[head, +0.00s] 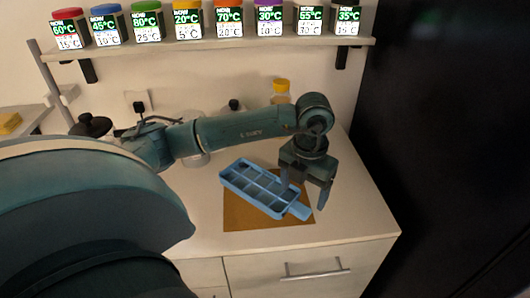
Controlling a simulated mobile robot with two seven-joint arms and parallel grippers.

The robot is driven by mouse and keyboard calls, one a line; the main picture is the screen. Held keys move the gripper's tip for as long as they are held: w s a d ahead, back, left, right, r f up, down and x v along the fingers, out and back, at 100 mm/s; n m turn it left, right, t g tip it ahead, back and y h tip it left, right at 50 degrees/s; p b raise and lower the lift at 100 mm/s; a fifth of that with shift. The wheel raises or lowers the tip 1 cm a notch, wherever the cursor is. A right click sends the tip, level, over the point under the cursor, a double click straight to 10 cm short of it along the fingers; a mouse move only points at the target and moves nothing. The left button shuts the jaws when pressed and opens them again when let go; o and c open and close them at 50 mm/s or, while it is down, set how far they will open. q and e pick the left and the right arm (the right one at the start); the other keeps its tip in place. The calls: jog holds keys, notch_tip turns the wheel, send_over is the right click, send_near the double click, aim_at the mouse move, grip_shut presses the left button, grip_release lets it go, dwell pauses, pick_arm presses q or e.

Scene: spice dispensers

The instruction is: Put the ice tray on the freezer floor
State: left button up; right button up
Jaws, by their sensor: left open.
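The blue ice tray (262,188) with several compartments lies on a brown mat (240,217) on the counter, its tab end pointing to the lower right. My left gripper (305,200) points down over the right end of the tray, near the tab. Its two fingers are apart, and nothing shows lifted between them. I cannot tell whether a finger touches the tray. My right gripper is not in view. The freezer floor cannot be made out; a large dark surface (460,150) fills the right side.
A shelf (215,44) with several spice dispensers (187,20) runs along the wall above. A bottle with a yellow cap (281,88) stands behind my left arm. A drawer with a handle (317,274) is below the counter. The counter's right front corner (370,222) is clear.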

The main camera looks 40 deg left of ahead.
aim_at(300, 207)
pick_arm(q)
jog(key=shift+w+a+f+p, duration=0.1)
jog(key=shift+f+p, duration=0.1)
jog(key=shift+f, duration=0.7)
jog(key=shift+s+a+f+p, duration=0.1)
jog(key=shift+f+p, duration=0.1)
jog(key=shift+f, duration=0.75)
jog(key=shift+w+a+f+p, duration=0.1)
jog(key=shift+f+p, duration=0.1)
jog(key=shift+f, duration=0.7)
jog(key=shift+c, duration=0.3)
jog(key=c, duration=1.5)
jog(key=shift+r, duration=0.2)
